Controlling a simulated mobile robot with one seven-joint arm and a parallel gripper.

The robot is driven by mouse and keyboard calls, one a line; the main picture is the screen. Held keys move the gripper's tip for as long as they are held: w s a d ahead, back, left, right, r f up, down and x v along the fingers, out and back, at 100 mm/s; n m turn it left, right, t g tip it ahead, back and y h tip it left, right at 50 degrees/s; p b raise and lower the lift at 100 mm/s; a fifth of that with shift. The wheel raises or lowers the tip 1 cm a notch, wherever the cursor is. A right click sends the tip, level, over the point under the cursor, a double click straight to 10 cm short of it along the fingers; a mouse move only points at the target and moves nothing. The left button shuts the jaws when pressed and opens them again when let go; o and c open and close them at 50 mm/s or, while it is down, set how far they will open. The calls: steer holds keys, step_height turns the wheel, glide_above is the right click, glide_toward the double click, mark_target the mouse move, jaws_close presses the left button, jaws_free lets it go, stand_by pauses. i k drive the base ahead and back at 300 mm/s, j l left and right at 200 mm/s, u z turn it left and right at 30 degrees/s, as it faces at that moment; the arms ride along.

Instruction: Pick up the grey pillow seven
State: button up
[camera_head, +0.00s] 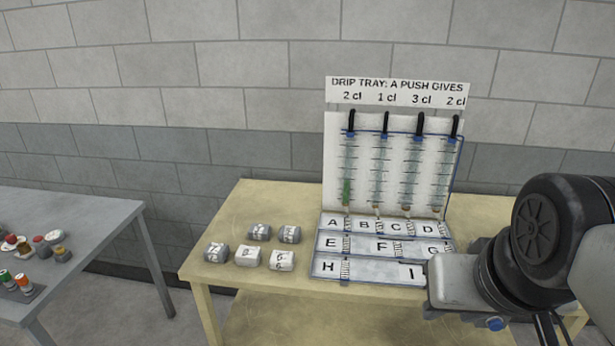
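Several small pillow-shaped pieces with dark marks lie on the left part of the yellow table. Three are grey: one at the front left (216,252), one at the back left (259,232) and one at the back right (289,234). The front left one seems to bear a seven, but the marks are too small to read surely. Two white pillows, one in the middle (248,257) and one at the right (281,261), lie in the front row. My gripper (435,287) is at the right, over the table's front and apart from the pillows. Its fingers cannot be made out.
A lettered tray (327,267) stands right of the pillows, with a white board of tubes (333,150) behind it. A grey table (90,215) at the left holds small coloured items. The yellow table (215,284) is bare around the pillows.

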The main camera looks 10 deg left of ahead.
mark_target(214, 252)
steer(key=u, duration=1.3)
